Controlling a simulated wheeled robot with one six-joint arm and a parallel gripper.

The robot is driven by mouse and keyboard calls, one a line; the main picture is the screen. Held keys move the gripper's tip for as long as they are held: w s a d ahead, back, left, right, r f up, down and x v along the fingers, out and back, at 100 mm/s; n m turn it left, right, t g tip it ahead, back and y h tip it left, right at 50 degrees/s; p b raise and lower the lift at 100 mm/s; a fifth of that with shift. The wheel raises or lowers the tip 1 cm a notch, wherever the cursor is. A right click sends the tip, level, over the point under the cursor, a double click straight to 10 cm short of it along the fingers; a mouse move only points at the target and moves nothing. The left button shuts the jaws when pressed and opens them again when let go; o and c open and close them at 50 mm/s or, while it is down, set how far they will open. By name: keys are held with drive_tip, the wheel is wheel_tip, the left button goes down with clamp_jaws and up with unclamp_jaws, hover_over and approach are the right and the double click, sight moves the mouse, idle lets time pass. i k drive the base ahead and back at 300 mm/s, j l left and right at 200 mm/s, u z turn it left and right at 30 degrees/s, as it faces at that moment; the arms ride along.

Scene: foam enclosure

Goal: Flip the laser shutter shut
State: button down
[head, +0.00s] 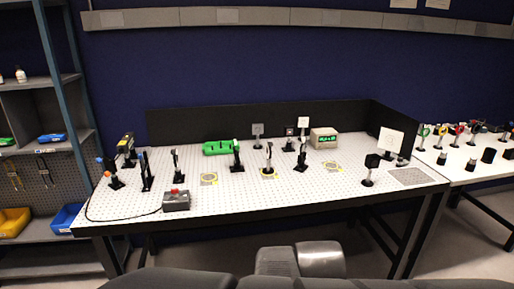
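A black laser-like box with a yellow label (127,147) stands at the left end of the white perforated table. Just in front of it is a small black post-mounted device with orange and blue parts (112,173), which may be the laser shutter. It is too small to tell whether its flap is open or shut. Grey parts of my own body fill the bottom middle. I cannot make out my gripper's fingers there, and nothing of mine touches the objects on the table.
Several black post mounts (269,157) stand across the white table (300,192). A grey box with a red button (176,200) sits at the front left with a black cable. Shelving (40,115) is left.

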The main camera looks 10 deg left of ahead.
sight(142, 163)
drive_tip(key=u, duration=1.2)
drive_tip(key=i+j, duration=0.15)
drive_tip(key=i, duration=0.4)
drive_tip(key=i+j, duration=0.15)
drive_tip(key=i, duration=0.4)
drive_tip(key=l+z, duration=0.05)
